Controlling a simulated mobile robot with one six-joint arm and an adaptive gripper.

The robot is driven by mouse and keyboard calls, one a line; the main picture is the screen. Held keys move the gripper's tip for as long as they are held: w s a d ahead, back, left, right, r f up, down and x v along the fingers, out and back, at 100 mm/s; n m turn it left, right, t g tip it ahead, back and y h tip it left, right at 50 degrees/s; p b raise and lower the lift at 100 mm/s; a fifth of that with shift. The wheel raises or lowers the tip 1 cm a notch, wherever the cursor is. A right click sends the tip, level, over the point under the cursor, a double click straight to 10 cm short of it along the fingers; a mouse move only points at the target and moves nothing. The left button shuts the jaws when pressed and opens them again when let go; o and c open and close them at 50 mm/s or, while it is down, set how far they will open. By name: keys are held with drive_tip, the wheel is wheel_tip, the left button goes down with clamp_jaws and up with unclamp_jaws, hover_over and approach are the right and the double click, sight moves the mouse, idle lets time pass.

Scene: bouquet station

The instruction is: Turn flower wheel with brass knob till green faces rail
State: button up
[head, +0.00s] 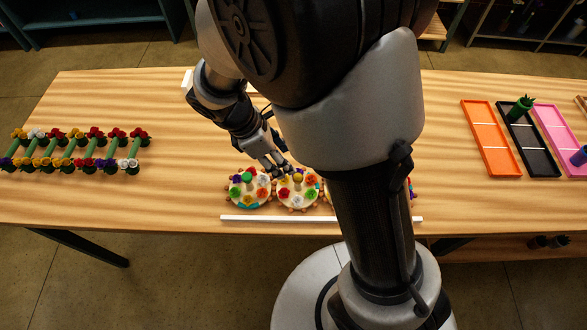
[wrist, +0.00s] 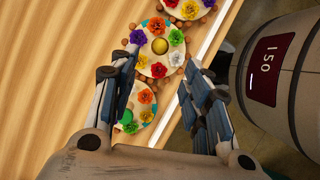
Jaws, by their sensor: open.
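The flower wheel with the brass knob (wrist: 160,46) is a round pale disc with coloured flowers around its knob. The brass-knob wheel (head: 297,199) is the middle one in the head view, just behind the rail (head: 321,218). My gripper (head: 277,167) is open above it, tilted down. In the wrist view the fingers (wrist: 158,72) are spread, with the wheel beyond and between their tips; the knob is not gripped.
A wheel with a green knob (head: 248,178) stands close on the left. Another wheel (wrist: 190,6) on the other side is mostly hidden by my arm in the head view. Flower stems lie at far left; orange (head: 484,137), black and pink trays lie at right.

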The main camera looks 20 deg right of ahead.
sight(297, 176)
drive_tip(key=b+x, duration=0.3)
drive_tip(key=x, duration=0.7)
drive_tip(key=shift+f, duration=0.1)
clamp_jaws()
drive_tip(key=shift+m, duration=0.3)
drive_tip(key=m+g+p, duration=0.1)
drive_tip(key=m, duration=0.1)
drive_tip(key=m+g+p, duration=0.1)
drive_tip(key=m+p, duration=0.1)
drive_tip(key=shift+w+m+y, duration=0.2)
drive_tip(key=shift+m+y, duration=0.1)
drive_tip(key=m+g+y+p, duration=0.1)
drive_tip(key=m, duration=0.2)
drive_tip(key=m+p, duration=0.1)
drive_tip(key=m, duration=0.2)
drive_tip(key=shift+w+d+g+y, duration=0.15)
drive_tip(key=shift+d+g+y, duration=0.05)
drive_tip(key=shift+g+y, duration=0.2)
drive_tip(key=shift+m, duration=0.4)
